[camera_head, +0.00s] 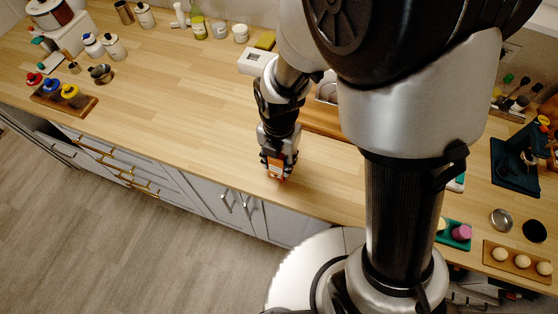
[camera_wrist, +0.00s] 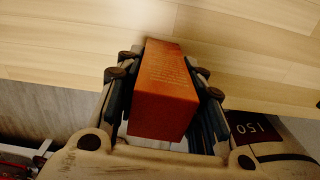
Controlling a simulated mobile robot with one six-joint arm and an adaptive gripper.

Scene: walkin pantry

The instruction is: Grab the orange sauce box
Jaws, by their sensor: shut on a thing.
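The orange sauce box (camera_wrist: 164,85) is between the two fingers of my gripper (camera_wrist: 163,82) in the wrist view. The fingers are shut on its two sides, and its long face with faint print shows upward. In the head view the box (camera_head: 276,170) shows as a small orange patch below my gripper (camera_head: 278,165), at the counter's front part. I cannot tell whether the box touches the counter (camera_head: 190,120) or hangs just above it.
A white box (camera_head: 255,62) stands behind my gripper. Right are a green tray (camera_head: 455,236) and a wooden egg tray (camera_head: 520,265). The counter left of my gripper is clear.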

